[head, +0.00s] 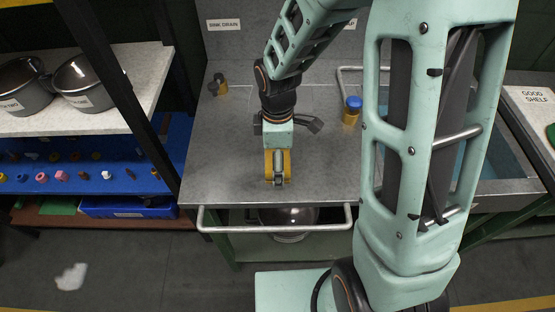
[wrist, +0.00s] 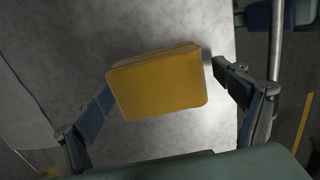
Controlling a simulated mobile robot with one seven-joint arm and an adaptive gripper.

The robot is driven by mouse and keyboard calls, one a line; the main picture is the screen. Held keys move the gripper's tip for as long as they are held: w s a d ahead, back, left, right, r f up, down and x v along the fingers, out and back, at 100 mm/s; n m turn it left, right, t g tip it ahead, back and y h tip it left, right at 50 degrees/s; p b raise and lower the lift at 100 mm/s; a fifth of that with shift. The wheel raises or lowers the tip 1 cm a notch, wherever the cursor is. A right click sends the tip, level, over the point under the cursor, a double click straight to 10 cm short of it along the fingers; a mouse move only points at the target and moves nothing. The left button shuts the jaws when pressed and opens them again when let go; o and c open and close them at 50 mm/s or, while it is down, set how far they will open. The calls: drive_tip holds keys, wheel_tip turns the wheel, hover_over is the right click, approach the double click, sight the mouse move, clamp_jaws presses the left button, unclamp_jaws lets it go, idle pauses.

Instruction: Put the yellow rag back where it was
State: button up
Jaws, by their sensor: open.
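The yellow rag (wrist: 160,85) looks like a thick folded block with rounded corners. It lies on the grey steel counter (head: 225,180), close to the front edge, and also shows in the head view (head: 269,165) partly covered by my gripper. My gripper (wrist: 164,79) is open and points down over the rag. In the wrist view one finger stands to the left of the rag and one to the right, both close to its sides. I cannot tell whether either finger touches it.
A blue-capped yellow bottle (head: 352,111) stands on the counter to the right, and small dark items (head: 218,85) lie at the back left. A steel rail (head: 275,227) runs along the front edge. Pots (head: 85,82) sit on the left shelf. The counter left of my gripper is clear.

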wheel_tip(320, 180, up, 12)
drive_tip(key=p, duration=0.1)
drive_tip(key=shift+r, duration=0.2)
idle(0.6)
